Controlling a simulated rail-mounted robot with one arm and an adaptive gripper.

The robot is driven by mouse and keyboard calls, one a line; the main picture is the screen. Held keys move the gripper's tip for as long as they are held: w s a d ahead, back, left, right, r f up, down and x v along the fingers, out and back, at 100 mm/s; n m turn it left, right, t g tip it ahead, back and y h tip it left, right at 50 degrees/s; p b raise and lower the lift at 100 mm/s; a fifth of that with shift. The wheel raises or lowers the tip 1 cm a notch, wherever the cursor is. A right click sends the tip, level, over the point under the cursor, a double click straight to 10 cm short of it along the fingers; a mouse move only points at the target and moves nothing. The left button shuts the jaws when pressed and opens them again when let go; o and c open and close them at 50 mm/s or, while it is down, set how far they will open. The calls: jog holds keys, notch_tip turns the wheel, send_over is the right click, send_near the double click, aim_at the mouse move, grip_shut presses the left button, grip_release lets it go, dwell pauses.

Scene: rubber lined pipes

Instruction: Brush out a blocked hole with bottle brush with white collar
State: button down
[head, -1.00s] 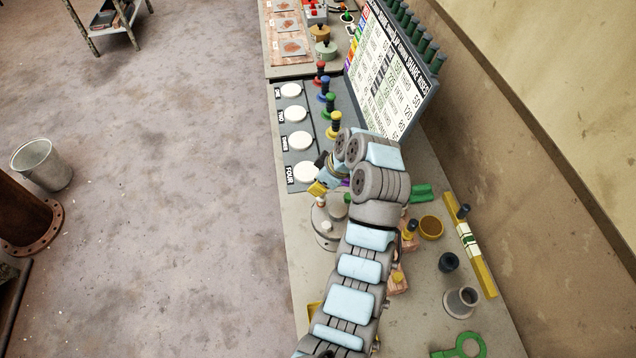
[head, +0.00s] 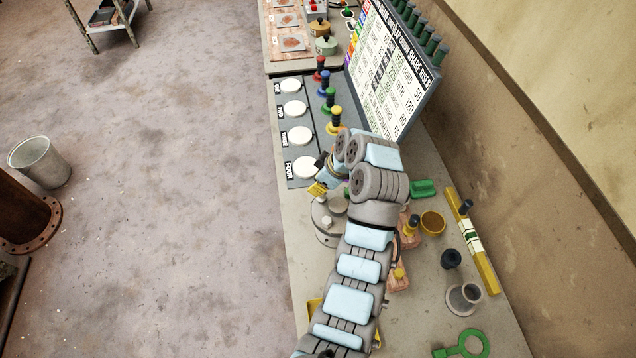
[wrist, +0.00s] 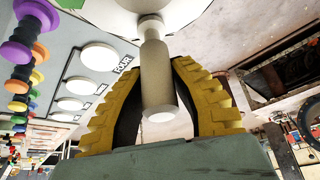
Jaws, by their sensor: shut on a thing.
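My gripper (wrist: 160,68) has yellow ridged fingers closed on both sides of a pale cylindrical handle, which I take to be the bottle brush (wrist: 160,90). A white collar (wrist: 150,26) shows at the handle's far end, against a pale round surface (wrist: 190,12). The bristles are not visible, and I cannot tell whether they are in a hole. My arm hides part of that plate.
White discs (head: 302,167) and coloured knobs (head: 335,120) line the bench beyond my gripper. A sign board (head: 388,75) stands at the back right.

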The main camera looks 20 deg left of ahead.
jog(key=shift+r, duration=0.1)
jog(key=shift+r+p, duration=1.1)
jog(key=shift+r, duration=0.15)
jog(key=shift+f, duration=0.1)
jog(key=shift+f+b, duration=1)
jog(key=shift+f, duration=0.25)
jog(key=shift+r, duration=0.15)
jog(key=shift+r+p, duration=1.1)
jog(key=shift+r, duration=0.05)
jog(key=shift+r+p, duration=4.05)
